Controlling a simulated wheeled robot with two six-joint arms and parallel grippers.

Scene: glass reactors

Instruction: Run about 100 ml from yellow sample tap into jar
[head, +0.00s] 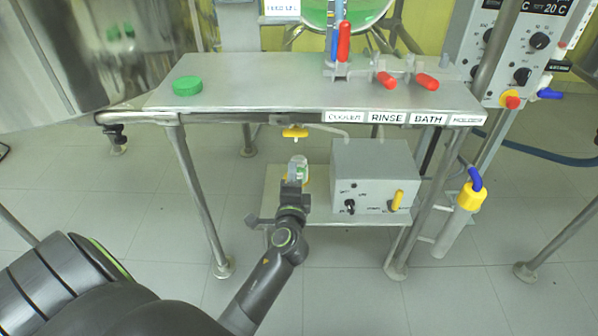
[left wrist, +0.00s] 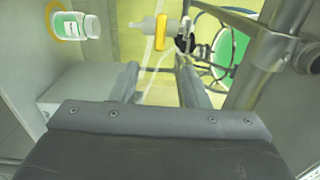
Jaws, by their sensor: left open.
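The yellow sample tap (head: 295,132) hangs under the front edge of the steel bench top. It also shows in the left wrist view (left wrist: 187,35), with a pale outlet beside it. The clear glass jar (head: 299,167), with a white label, stands on a yellow ring on the lower shelf below the tap. The jar shows sideways at upper left in the left wrist view (left wrist: 76,25). My left gripper (head: 291,182) is in front of the jar and hides part of it. Its fingers (left wrist: 157,75) are apart with nothing between them. My right gripper is not in view.
A green lid (head: 187,86) lies on the bench top (head: 250,80). A grey control box (head: 372,175) stands right of the jar on the lower shelf (head: 272,205). Red-handled valves (head: 386,80) sit at the back right. Bench legs flank my left arm.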

